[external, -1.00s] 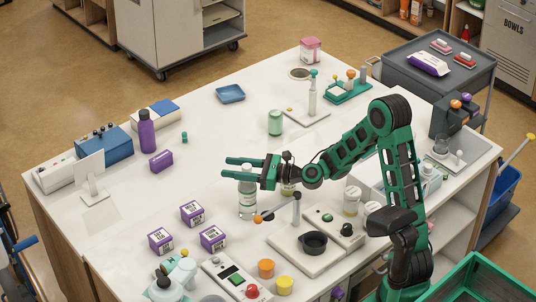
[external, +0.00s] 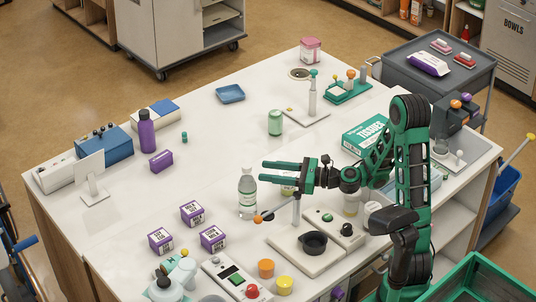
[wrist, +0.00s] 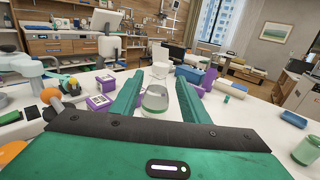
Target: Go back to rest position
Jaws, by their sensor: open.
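My gripper (external: 283,173) has green fingers that are spread apart with nothing between them. It hangs over the middle of the white table (external: 210,140), pointing left. A clear bottle (external: 247,195) with a white cap stands upright just left of and below the fingertips in the external view. In the wrist view, the bottle (wrist: 155,98) shows beyond the gap between the two fingers. My gripper looks apart from it. A jar behind the gripper is partly hidden.
Purple boxes (external: 192,213) stand at the front left. A stove-like unit with a black bowl (external: 313,243) lies below my arm. A green-and-white tissue box (external: 366,137) is close behind the arm.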

